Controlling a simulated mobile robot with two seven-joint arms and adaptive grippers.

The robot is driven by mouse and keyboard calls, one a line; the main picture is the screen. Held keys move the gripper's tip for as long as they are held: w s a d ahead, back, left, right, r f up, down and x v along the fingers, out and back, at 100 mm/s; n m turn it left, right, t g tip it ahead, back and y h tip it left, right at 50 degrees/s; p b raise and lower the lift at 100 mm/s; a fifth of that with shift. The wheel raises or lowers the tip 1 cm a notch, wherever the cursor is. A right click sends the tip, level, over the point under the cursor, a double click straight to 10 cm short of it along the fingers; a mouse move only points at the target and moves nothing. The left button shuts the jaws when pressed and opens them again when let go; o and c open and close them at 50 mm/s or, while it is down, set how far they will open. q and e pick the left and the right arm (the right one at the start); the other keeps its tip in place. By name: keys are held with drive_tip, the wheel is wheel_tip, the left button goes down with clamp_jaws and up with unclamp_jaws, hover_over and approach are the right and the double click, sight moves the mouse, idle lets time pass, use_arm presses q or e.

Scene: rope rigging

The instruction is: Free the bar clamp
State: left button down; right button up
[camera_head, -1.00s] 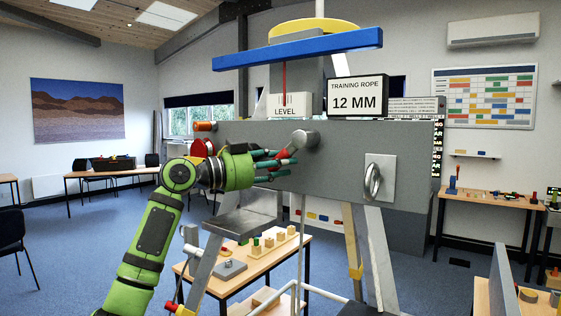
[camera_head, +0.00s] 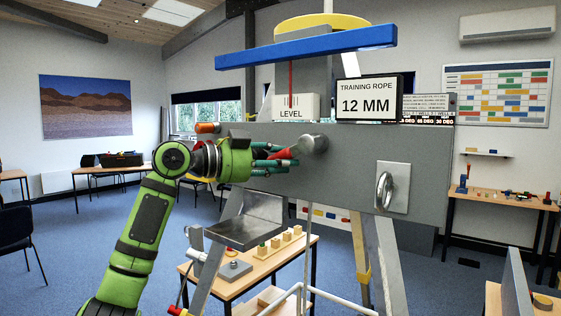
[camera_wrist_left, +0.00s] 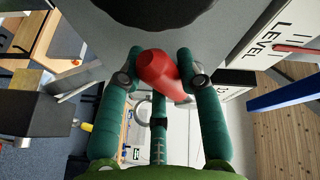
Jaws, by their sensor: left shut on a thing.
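My left gripper (camera_head: 280,160) is at the front of the grey beam (camera_head: 345,165), just left of a short round grey post (camera_head: 315,145). Its green fingers are shut on a red piece (camera_head: 286,153), which reaches to the post. My right gripper is not in view.
A metal ring on a plate (camera_head: 386,188) sits right on the beam. A blue bar (camera_head: 305,48) hangs above, over the level box (camera_head: 296,107) and the 12 MM sign (camera_head: 366,102). A grey tray (camera_head: 245,232) and a wooden table (camera_head: 265,258) stand below the gripper.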

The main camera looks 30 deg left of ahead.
use_arm(q)
drive_tip(key=c, duration=0.8)
unclamp_jaws()
drive_tip(key=shift+r, duration=0.1)
drive_tip(key=shift+a, duration=0.1)
drive_tip(key=shift+s+a, duration=0.15)
drive_tip(key=shift+s, duration=0.1)
drive_tip(key=f+v, duration=0.1)
drive_tip(key=v, duration=1)
drive_tip(key=shift+s+r, duration=0.2)
drive_tip(key=shift+r, duration=0.3)
